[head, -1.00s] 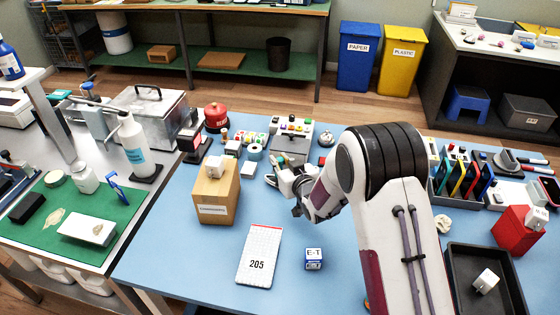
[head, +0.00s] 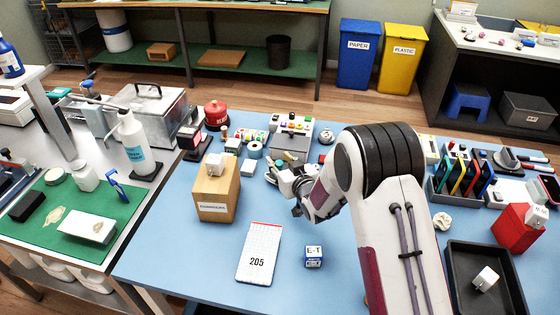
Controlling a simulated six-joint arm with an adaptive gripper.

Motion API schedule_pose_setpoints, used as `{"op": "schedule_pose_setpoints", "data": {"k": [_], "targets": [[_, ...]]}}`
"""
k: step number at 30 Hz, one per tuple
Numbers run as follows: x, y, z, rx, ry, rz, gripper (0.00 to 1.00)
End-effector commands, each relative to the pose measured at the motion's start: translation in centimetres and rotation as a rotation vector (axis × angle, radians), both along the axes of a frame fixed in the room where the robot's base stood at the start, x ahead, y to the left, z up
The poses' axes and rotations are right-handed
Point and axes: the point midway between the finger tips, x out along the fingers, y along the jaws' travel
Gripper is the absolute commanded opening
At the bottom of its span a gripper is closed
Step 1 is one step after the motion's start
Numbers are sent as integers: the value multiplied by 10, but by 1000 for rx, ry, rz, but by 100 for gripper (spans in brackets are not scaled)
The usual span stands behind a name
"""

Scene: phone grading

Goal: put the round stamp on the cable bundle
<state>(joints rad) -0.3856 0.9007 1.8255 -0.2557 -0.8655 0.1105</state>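My gripper (head: 299,208) hangs low over the middle of the blue table, just behind the E-T box. My arm's wrist partly covers it, and I cannot see whether its fingers are apart or hold anything. A small upright brown piece (head: 224,133) beside the red round container could be the round stamp, but it is too small to be sure. A pale, teal-edged tangle (head: 272,174) lies just left of my gripper, partly hidden; I cannot tell whether it is the cable bundle.
A cardboard box (head: 217,192) with a small white cube on top stands left of my gripper. A 205 card (head: 260,252) and an E-T box (head: 314,257) lie in front. A black tray (head: 462,298) holds a white cube at right. The table's front left is clear.

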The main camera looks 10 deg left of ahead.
Motion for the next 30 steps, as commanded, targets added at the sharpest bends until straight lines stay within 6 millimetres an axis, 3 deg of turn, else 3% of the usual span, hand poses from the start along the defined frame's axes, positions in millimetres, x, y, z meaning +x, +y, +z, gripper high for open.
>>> {"op": "schedule_pose_setpoints", "data": {"k": [12,30], "targets": [[-1,-1,11,0,0,0,33],[-47,-32,28,0,0,0,33]]}}
